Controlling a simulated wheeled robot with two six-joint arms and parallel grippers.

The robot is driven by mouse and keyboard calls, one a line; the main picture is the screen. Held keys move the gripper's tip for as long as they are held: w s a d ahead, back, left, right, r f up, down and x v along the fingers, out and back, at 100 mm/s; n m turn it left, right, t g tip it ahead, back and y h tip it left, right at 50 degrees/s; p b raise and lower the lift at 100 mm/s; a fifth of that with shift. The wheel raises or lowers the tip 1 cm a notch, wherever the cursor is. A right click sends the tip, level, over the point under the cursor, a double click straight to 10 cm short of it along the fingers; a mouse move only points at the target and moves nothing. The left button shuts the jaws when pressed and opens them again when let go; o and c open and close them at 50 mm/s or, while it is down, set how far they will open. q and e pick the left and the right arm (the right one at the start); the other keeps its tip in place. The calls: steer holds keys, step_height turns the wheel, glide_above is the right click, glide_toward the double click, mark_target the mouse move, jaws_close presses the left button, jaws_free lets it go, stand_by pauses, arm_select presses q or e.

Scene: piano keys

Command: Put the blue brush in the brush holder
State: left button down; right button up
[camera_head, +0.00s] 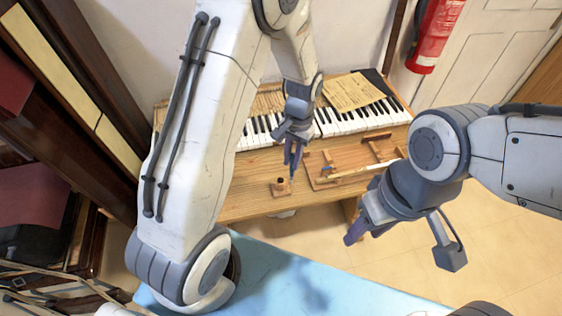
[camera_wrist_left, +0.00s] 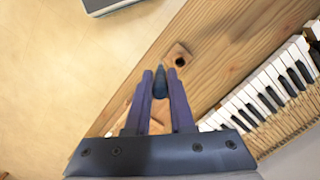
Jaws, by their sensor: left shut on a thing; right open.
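My left gripper (camera_head: 293,158) is shut on the blue brush, held above the wooden desk. In the left wrist view the blue brush (camera_wrist_left: 160,86) shows between the two purple fingers of the left gripper (camera_wrist_left: 161,76), its dark tapered end pointing away from the wrist. The brush holder (camera_head: 281,188) is a small square wooden block on the desk, just below and left of the gripper. In the left wrist view the brush holder (camera_wrist_left: 179,56) shows a dark round hole, slightly beyond the brush end and apart from it. My right gripper (camera_head: 364,226) is open and empty, off the desk's front right.
Piano keys (camera_head: 345,118) run along the back of the desk (camera_head: 240,203), with a yellowed sheet (camera_head: 346,93) above them. A shallow wooden tray (camera_head: 322,185) lies right of the holder. A red extinguisher (camera_head: 434,35) hangs behind. The desk's front edge is clear.

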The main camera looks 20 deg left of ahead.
arm_select(q)
steer(key=w+a+f+p, duration=0.2)
steer(key=a+f, duration=0.2)
steer(key=f, duration=0.2)
steer(key=shift+f, duration=0.4)
steer(key=shift+a+f, duration=0.1)
steer(key=c, duration=0.8)
jaws_free()
